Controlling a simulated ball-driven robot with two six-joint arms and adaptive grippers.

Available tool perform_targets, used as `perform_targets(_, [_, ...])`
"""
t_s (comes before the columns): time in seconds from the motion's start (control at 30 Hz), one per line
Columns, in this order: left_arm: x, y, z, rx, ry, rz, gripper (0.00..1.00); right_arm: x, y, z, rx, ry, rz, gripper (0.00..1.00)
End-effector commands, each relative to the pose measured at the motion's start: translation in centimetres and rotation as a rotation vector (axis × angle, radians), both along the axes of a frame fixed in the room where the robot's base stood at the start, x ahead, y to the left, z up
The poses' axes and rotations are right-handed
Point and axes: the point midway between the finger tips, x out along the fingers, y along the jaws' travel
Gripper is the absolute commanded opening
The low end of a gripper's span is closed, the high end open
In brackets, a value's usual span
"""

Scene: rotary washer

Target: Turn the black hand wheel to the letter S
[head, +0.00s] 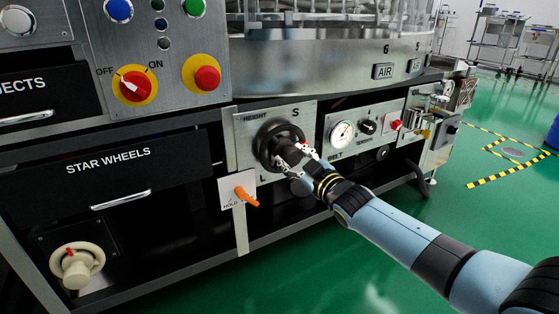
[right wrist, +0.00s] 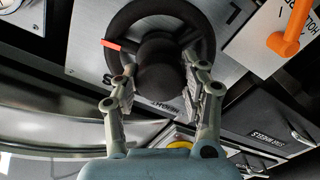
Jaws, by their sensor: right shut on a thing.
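The black hand wheel (head: 263,147) sits on a grey panel marked HEIGHT, with the letter S (head: 295,111) at its upper right and L (head: 264,178) below. In the right wrist view the wheel (right wrist: 118,22) shows upside down. Its red mark (right wrist: 112,45) points left there, and the letter S (right wrist: 107,80) lies below that mark, partly hidden by a finger. My right gripper (head: 293,157) is shut on the wheel's central hub (right wrist: 160,66), one finger on each side. The gripper covers part of the wheel in the head view. My left gripper is not in view.
An orange handle (head: 246,195) sticks out just below left of the wheel. A gauge (head: 342,134) and a black knob (head: 368,127) are to the right. A drawer marked STAR WHEELS (head: 110,178) is on the left. Green floor (head: 440,215) is open on the right.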

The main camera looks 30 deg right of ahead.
Motion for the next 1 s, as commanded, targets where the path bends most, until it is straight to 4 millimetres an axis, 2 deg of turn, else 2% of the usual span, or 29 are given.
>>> perform_targets(0.6, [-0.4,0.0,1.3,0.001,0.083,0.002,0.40,0.0,-0.1,0.0,-0.579,-0.020,0.001,0.00])
perform_targets(1.0, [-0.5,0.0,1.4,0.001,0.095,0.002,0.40,0.0,-0.1,0.0,-0.852,-0.029,0.001,0.00])
